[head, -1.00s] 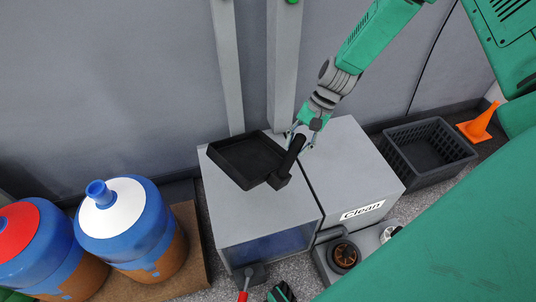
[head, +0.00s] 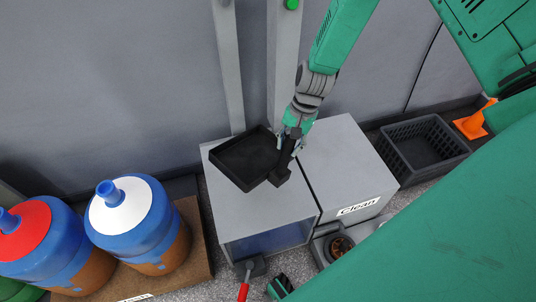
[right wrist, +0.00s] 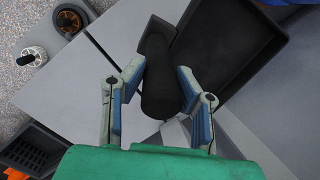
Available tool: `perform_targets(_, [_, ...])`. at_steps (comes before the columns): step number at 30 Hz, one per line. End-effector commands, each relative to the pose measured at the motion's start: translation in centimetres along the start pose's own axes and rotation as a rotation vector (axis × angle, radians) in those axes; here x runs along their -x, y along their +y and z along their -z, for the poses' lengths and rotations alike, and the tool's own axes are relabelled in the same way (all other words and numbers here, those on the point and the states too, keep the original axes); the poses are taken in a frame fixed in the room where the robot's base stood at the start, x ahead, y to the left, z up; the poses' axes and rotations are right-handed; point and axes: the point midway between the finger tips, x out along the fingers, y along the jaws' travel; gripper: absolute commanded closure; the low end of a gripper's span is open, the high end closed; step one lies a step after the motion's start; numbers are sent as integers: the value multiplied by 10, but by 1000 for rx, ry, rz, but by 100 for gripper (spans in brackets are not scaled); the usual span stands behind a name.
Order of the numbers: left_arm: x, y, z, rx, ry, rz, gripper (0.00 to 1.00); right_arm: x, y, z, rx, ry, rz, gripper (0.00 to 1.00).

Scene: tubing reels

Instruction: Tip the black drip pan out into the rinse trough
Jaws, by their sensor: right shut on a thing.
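The black drip pan (head: 245,158) is a shallow square tray with a thick handle, over the top of the left grey box (head: 232,208). Whether it touches the box top I cannot tell. My right gripper (head: 289,143) is shut on the handle, at the pan's right side. In the right wrist view the handle (right wrist: 160,85) lies between the two fingers of the gripper (right wrist: 160,72), with the pan (right wrist: 228,45) beyond at upper right. The pan looks empty from above. No rinse trough can be made out for certain.
A grey box labelled "Clean" (head: 345,160) adjoins on the right. A black crate (head: 425,145) and orange cone (head: 474,122) stand further right. Two blue jugs (head: 140,225) (head: 40,245) stand at left. Grey posts (head: 284,60) (head: 228,70) rise behind the pan.

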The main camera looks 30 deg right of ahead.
Motion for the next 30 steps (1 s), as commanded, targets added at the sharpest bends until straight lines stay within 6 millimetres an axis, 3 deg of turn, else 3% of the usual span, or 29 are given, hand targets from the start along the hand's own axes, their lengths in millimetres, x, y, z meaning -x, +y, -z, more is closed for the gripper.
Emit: perform_targets(30, [50,0,3,0,0,0,60,16,-18,-30,4,219,-127,100])
